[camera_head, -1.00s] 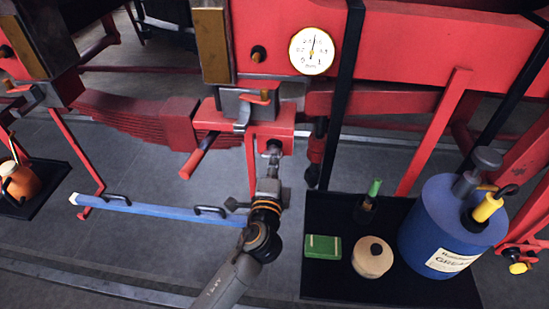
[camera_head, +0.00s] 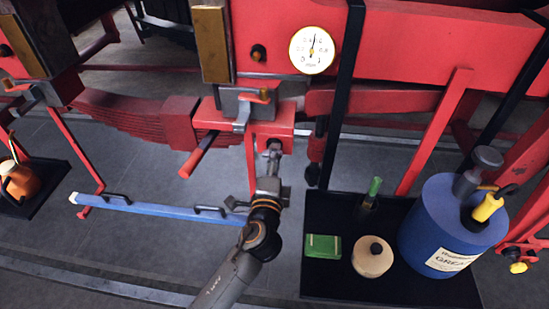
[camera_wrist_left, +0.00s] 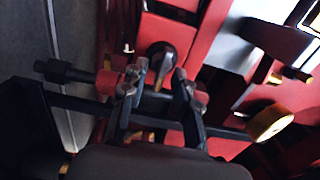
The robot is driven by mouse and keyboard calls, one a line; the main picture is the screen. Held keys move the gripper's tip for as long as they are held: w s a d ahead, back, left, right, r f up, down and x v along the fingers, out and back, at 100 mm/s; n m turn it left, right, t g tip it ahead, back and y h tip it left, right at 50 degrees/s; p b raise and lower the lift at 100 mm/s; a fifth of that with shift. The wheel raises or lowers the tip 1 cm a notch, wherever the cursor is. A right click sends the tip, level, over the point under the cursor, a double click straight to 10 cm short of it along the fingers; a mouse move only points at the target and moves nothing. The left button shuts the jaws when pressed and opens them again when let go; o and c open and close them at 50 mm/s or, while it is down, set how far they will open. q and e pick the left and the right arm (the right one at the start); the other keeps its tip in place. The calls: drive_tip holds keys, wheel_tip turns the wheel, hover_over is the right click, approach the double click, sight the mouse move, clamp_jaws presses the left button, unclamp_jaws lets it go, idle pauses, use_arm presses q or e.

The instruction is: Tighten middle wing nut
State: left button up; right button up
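My left gripper (camera_head: 274,152) reaches up to the red block (camera_head: 262,122) below the gauge, at the middle of the head view. In the left wrist view its two fingers (camera_wrist_left: 162,82) stand apart with a gap between them. A dark rounded part with a pointed end (camera_wrist_left: 161,56), possibly the middle wing nut, shows just beyond the fingertips, between them. I cannot tell whether the fingers touch it. In the head view the fingertips hide most of that spot. My right gripper is in neither view.
A round white gauge (camera_head: 312,50) sits above. A red-ended handle (camera_head: 199,154) juts out at left of the gripper. A long blue bar (camera_head: 150,207) lies at left. A black tray (camera_head: 330,281) at right carries a blue grease can (camera_head: 425,225), a green box (camera_head: 322,246) and a round tan pot (camera_head: 373,257).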

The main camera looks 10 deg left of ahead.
use_arm(q)
drive_tip(key=shift+s, duration=0.15)
drive_tip(key=s, duration=1.1)
drive_tip(key=shift+s, duration=0.4)
drive_tip(key=s+a+f+n+g+b, duration=0.1)
drive_tip(key=s+f+g, duration=0.15)
drive_tip(key=f, duration=1.05)
drive_tip(key=s+a+f+n+g+b, duration=0.1)
drive_tip(key=s+a+f+n+g, duration=0.15)
drive_tip(key=f, duration=1.05)
drive_tip(key=s+f+n+g+b, duration=0.1)
drive_tip(key=s+f+g+b, duration=0.15)
drive_tip(key=f, duration=1.05)
drive_tip(key=s+a+f+n+g+b, duration=0.1)
drive_tip(key=s+a+f+n+g, duration=0.25)
drive_tip(key=s+f, duration=0.45)
drive_tip(key=s+a+f+n+g+b, duration=0.1)
drive_tip(key=s+a+f+n+g, duration=0.2)
drive_tip(key=s+f, duration=0.55)
drive_tip(key=s+a+f+n+g, duration=0.1)
drive_tip(key=s+a+f+n, duration=0.1)
drive_tip(key=s, duration=0.5)
drive_tip(key=s+a+f+n+g+b, duration=0.1)
drive_tip(key=s+a+f+n+g, duration=0.1)
drive_tip(key=s+a+f, duration=0.3)
wheel_tip(320, 180, down, 2)
drive_tip(key=shift+s+f+n, duration=0.2)
drive_tip(key=shift+s+n, duration=0.2)
drive_tip(key=shift+s, duration=0.55)
